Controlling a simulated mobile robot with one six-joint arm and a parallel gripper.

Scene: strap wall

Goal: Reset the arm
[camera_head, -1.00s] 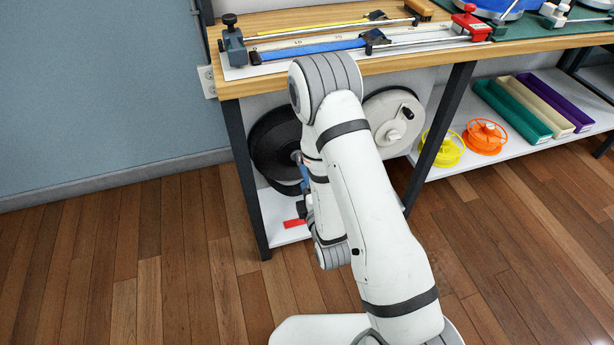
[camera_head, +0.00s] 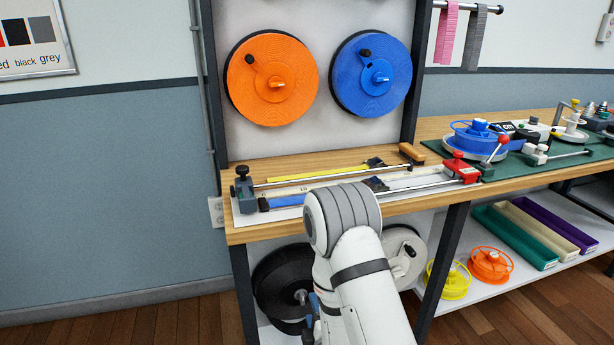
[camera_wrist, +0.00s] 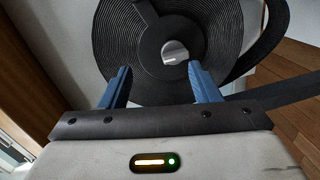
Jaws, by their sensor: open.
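My gripper (camera_wrist: 160,84) shows in the wrist view with its two blue fingers apart and nothing between them. Ahead of the fingers is a black strap reel (camera_wrist: 185,22) with a grey hub knob; I cannot tell the exact gap to it. A loose black strap end (camera_wrist: 262,45) hangs at its right. In the head view the black reel (camera_head: 275,280) is on the lower left under the bench, partly hidden by my arm. My gripper is mostly hidden behind the arm there.
The wooden bench (camera_head: 243,236) holds a measuring rail with blue and yellow straps (camera_head: 310,172). Orange (camera_head: 290,100) and blue (camera_head: 390,90) reels hang above. A white reel (camera_head: 412,262) is right of my arm. The dark bench leg (camera_head: 440,255) stands nearby. Trays and small spools fill the right shelf.

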